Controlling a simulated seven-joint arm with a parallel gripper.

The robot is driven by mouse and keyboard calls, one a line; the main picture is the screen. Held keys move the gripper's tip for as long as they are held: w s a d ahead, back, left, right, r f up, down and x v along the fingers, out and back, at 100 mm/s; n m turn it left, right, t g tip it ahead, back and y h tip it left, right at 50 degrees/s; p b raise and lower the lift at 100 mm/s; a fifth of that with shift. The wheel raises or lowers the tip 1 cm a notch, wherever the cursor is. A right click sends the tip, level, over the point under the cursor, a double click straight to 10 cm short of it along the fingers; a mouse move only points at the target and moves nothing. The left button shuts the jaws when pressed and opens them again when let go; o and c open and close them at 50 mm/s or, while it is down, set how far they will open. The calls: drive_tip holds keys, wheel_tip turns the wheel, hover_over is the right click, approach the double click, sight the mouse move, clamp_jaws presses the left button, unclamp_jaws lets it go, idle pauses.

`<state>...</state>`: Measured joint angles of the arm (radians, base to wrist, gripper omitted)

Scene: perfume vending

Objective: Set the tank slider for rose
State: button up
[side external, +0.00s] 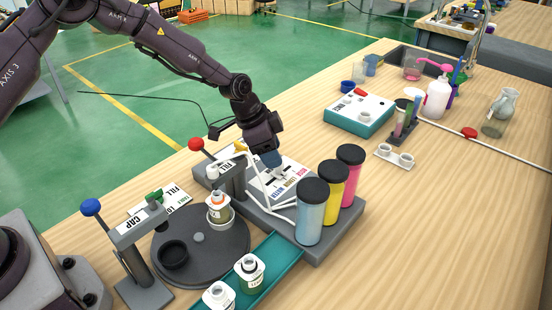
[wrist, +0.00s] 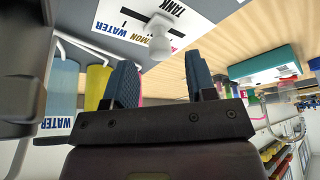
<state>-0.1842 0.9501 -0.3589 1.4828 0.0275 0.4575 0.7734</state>
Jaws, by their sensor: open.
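The tank slider is a white knob (wrist: 160,40) on a white panel (side external: 292,172) lettered TANK, with WATER and LEMON labels legible in the wrist view. A dark slot shows on the WATER side of the knob; the rose label is not clearly readable. My gripper (wrist: 160,68) is open and empty, its blue fingers apart with the knob showing between and just beyond the tips. In the side view my gripper (side external: 270,160) is low over the panel and partly covers it. I cannot tell whether either finger touches the knob.
Blue (side external: 311,215), yellow (side external: 331,188) and pink (side external: 350,172) tanks stand right of the panel. White tubes and a red-knobbed FILL lever (side external: 196,145) are close on its left. A turntable (side external: 215,250) with a bottle is in front.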

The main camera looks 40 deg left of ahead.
sight(295, 167)
drive_tip(key=shift+x, duration=1.45)
drive_tip(key=shift+c, duration=0.4)
clamp_jaws()
drive_tip(key=shift+w, duration=1.95)
drive_tip(key=shift+o, duration=0.4)
unclamp_jaws()
drive_tip(key=shift+r, duration=0.1)
drive_tip(key=v, duration=1.2)
drive_tip(key=shift+s+a+r, duration=0.15)
drive_tip(key=shift+r, duration=0.2)
